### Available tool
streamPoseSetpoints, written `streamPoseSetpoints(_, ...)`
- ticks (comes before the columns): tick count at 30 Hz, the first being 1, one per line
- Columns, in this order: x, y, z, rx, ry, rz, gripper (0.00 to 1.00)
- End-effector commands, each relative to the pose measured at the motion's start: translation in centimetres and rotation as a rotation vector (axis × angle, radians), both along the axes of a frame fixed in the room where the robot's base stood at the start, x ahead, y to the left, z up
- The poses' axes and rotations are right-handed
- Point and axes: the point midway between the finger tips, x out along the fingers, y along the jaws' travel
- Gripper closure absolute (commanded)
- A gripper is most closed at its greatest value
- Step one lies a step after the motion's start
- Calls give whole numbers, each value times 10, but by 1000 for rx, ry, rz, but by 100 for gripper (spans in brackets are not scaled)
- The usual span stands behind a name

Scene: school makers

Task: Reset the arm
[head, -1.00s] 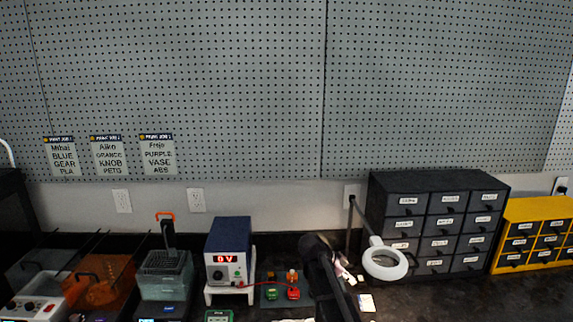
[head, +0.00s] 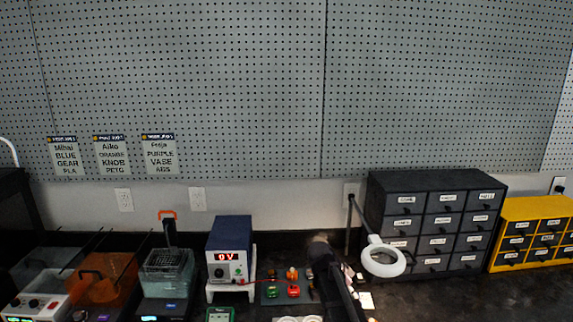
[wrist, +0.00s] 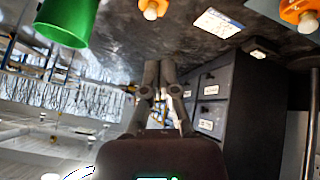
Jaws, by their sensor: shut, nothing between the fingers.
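My gripper (wrist: 160,68) shows in the wrist view with its two dark grey fingers close together and nothing between them. The wrist picture is tilted, with the dark worktop (wrist: 185,50) across its top. The fingers appear against the worktop and the dark drawer cabinet (wrist: 238,100); I cannot tell how far off these are. In the head view my dark arm rises at the lower middle, beside the ring-shaped magnifier lamp (head: 383,257), and the fingers cannot be made out.
A power supply (head: 229,250) reading 0 V stands left of my arm. The cabinet (head: 437,222) and a yellow drawer unit (head: 534,232) stand at the right. A green cup (wrist: 66,20) and a white card (wrist: 218,23) show in the wrist view. Pegboard covers the wall.

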Motion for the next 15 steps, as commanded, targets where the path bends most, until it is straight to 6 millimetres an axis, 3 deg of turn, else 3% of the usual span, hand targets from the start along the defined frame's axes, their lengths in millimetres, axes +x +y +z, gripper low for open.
streamPoseSetpoints(15, -95, 10, -18, 343, 294, 579, 100)
